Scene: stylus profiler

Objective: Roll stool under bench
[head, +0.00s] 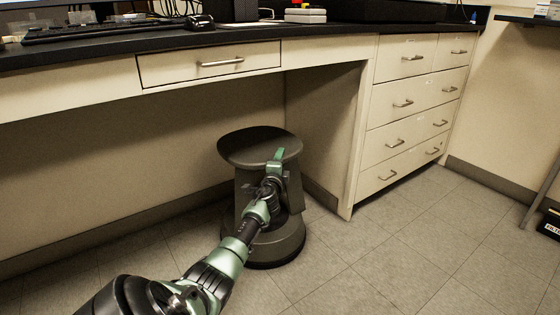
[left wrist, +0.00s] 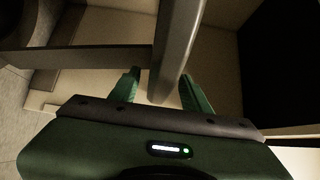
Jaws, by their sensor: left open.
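The stool (head: 248,148) is dark, with a round seat and a wide round base (head: 277,246) on the floor. It stands upright at the knee space of the bench (head: 200,40), its seat lower than the bench drawer and top. My left gripper (head: 277,157) is at the right front edge of the seat, its arm hiding part of the pedestal. In the left wrist view my left gripper (left wrist: 160,90) is open. A grey edge, apparently the seat rim (left wrist: 177,45), runs between its green fingers; contact cannot be told. My right gripper is not in view.
A drawer cabinet (head: 415,100) bounds the knee space on the right, its side panel near the stool. A single drawer (head: 210,65) hangs under the bench top. Tiled floor (head: 400,260) is clear in front. A dark box (head: 549,222) sits at the far right.

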